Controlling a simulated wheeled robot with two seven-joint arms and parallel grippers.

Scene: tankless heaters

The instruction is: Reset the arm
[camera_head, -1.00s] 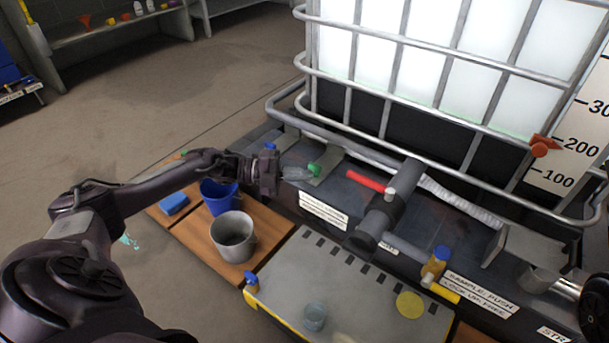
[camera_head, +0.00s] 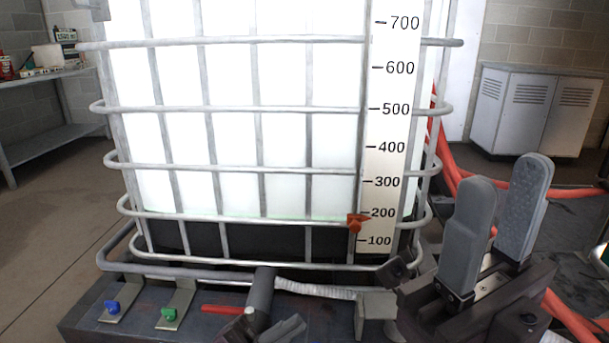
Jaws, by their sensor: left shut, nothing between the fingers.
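My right gripper (camera_head: 496,222) is large at the right of the head view. Its two grey padded fingers point up and stand apart, with nothing between them. My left gripper (camera_head: 288,328) shows only as grey fingertips at the bottom edge, just right of the valve's white knob (camera_head: 251,310). It is shut and empty; the rest of its arm is below the picture. I cannot tell whether it touches the dark valve cylinder (camera_head: 262,288).
A caged white tank (camera_head: 230,110) with a volume scale (camera_head: 385,150) fills the middle. A red handle (camera_head: 222,308) and blue (camera_head: 112,306) and green (camera_head: 168,313) pieces lie along its base. Red hoses (camera_head: 570,191) and grey cabinets (camera_head: 530,108) are at right. Open floor lies left.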

